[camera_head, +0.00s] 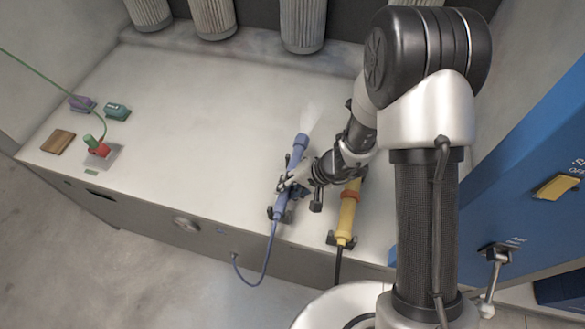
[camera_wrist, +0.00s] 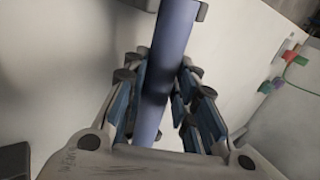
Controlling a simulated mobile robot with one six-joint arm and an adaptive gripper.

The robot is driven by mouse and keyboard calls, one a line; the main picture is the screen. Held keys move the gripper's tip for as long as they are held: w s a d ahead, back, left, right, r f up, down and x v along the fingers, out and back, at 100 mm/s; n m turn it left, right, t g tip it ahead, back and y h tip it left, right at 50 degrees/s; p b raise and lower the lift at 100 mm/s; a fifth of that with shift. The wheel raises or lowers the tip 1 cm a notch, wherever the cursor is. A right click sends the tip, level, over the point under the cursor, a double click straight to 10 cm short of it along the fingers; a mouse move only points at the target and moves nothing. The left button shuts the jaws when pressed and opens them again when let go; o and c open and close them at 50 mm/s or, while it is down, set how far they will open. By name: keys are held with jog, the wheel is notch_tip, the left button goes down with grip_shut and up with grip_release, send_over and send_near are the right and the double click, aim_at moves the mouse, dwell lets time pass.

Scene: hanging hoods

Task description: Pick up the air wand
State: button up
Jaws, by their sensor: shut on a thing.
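A blue wand (camera_head: 300,145) with a blue hose (camera_head: 268,255) is near the front edge of the pale bench, and a faint whitish plume shows beyond its far tip. My gripper (camera_head: 290,186) is shut around the middle of its handle. In the wrist view the blue shaft (camera_wrist: 173,42) runs between the two fingers (camera_wrist: 162,88). The wand's near end is at a dark cradle (camera_head: 279,214); I cannot tell whether it still touches it. The gripped part is partly hidden by the fingers.
A yellow wand (camera_head: 347,218) lies in a dark holder just right of my gripper. Red, green and purple items and a brown block (camera_head: 58,141) are at the left. A blue panel (camera_head: 500,190) borders the right.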

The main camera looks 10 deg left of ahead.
grip_shut()
notch_tip(320, 180, up, 25)
jog(key=p, duration=1)
jog(key=s+d+f+m+g+p, duration=0.25)
jog(key=s+f+m+p, duration=0.2)
jog(key=f+m, duration=0.35)
jog(key=w+d+f, duration=0.3)
jog(key=w, duration=0.1)
jog(key=shift+w+d+p, duration=0.15)
jog(key=shift+p, duration=0.3)
